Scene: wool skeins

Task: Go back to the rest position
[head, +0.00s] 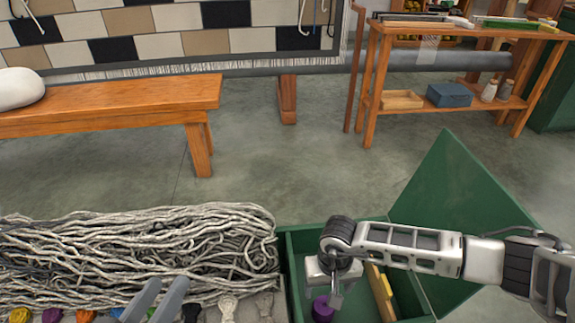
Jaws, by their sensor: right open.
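My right gripper (337,300) is open and points down inside a green box (291,262), close to a purple skein (322,309). I cannot tell whether it touches the skein. My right arm reaches in from the right edge across the box. My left gripper (168,284) shows only as two grey fingers at the bottom edge, apart, with nothing seen between their tips. The fingers are in front of a row of coloured skeins, among them a yellow one (20,315), a purple one (52,315) and an orange one (84,316).
A heap of grey yarn (130,245) lies left of the box. The box's green lid (455,205) stands open at the right. A yellow bar (383,296) is in the box. A wooden bench (110,102) and shelf (440,105) stand behind, with clear floor (290,165) between.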

